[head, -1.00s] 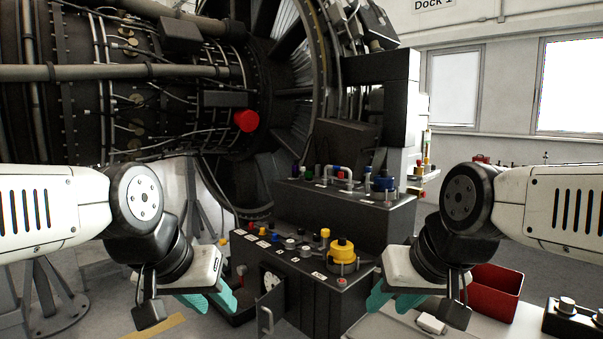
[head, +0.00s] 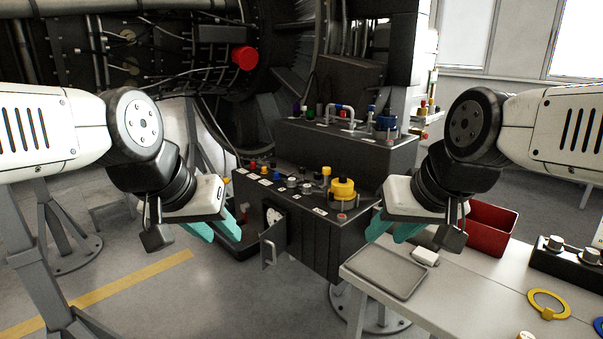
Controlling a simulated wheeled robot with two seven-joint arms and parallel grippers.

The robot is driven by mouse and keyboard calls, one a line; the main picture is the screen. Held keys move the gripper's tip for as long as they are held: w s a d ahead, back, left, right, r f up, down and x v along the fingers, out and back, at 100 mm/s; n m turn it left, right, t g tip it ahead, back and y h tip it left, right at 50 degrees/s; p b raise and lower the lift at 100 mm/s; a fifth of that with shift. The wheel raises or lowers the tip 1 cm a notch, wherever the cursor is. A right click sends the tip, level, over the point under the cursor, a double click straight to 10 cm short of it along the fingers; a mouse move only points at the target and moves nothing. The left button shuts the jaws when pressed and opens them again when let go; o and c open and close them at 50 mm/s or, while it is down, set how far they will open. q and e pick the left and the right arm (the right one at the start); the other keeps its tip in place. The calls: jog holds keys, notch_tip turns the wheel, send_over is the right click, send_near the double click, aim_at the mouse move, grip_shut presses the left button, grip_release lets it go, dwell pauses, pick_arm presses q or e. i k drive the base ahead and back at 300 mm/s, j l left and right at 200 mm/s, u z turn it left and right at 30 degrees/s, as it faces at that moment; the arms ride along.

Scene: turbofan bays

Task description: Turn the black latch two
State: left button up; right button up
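A dark console (head: 318,236) stands in front of the engine, with a row of small coloured knobs, a large yellow knob (head: 343,189) and a small open door (head: 270,243) on its front. A dark knob (head: 274,164) sits in the row. The labels are too small to read, so I cannot tell which part is black latch two. My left gripper (head: 214,226) is left of the console, its teal fingers apart and empty. My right gripper (head: 394,229) is at the console's right end, its teal fingers apart and empty. Neither visibly holds a part.
At the right, a table (head: 470,289) holds a grey tray (head: 387,271), a red bin (head: 491,229) and a yellow ring (head: 548,304). The floor at front left is clear beside grey stands.

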aim_at(318, 176)
jog(key=i+j+u, duration=0.1)
jog(key=i+u, duration=0.4)
jog(key=i, duration=0.4)
